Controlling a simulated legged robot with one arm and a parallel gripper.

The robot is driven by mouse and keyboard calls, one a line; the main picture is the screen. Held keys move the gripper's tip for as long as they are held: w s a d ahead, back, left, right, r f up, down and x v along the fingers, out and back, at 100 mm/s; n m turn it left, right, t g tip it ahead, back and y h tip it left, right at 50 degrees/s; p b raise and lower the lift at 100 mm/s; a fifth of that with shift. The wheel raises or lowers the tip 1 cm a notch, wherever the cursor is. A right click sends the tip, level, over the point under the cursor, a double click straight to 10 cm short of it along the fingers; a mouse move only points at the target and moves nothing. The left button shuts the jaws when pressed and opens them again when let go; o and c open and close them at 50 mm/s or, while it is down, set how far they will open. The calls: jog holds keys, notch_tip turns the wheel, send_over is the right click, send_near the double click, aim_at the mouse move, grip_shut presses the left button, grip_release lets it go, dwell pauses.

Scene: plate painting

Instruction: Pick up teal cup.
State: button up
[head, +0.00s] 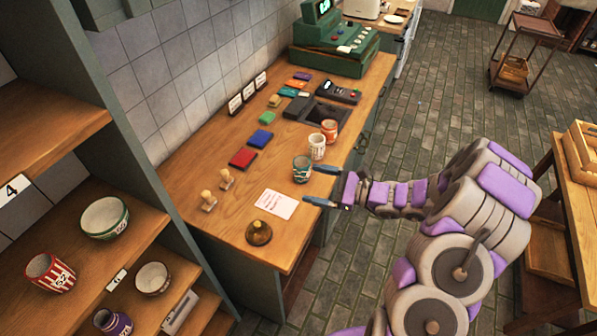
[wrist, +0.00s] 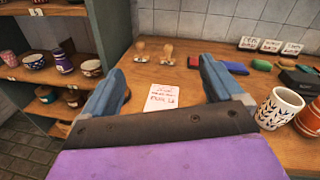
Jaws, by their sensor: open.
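In the head view, a teal cup (head: 302,169) with an orange-and-white pattern stands upright on the wooden counter (head: 190,170). It is the nearest of the three cups in a row. My gripper (head: 314,186) is open and empty over the counter's right edge. Its far finger is close beside the teal cup; I cannot tell whether they touch. The cup does not appear between the fingers. In the wrist view, my gripper (wrist: 160,85) frames a paper note, and I cannot make out the teal cup there; a finger may hide it.
A white patterned cup (head: 317,147) and an orange cup (head: 330,131) stand just beyond. The white cup (wrist: 278,107) is right of my fingers in the wrist view. A note (head: 275,204), brass bell (head: 259,233), stamps (head: 226,180) and coloured pads (head: 243,157) lie nearby.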

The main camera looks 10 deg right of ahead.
jog(key=w+d+f+m+t+h, duration=0.45)
jog(key=d+f+m, duration=0.25)
jog(key=d+f, duration=0.25)
jog(key=b, duration=0.2)
send_near(309, 168)
jog(key=shift+t+y, duration=0.45)
jog(key=x, duration=0.4)
jog(key=f+x, duration=0.1)
jog(key=x, duration=0.1)
jog(key=shift+w+a, duration=0.15)
jog(key=shift+a, duration=0.2)
jog(key=shift+b+x, duration=0.5)
jog(key=shift+x, duration=2.2)
jog(key=shift+w+a, duration=0.3)
jog(key=shift+w, duration=0.2)
jog(key=shift+c, duration=0.2)
jog(key=shift+d, duration=0.1)
jog(key=c, duration=1.1)
jog(key=shift+r, duration=0.1)
jog(key=shift+c, duration=0.2)
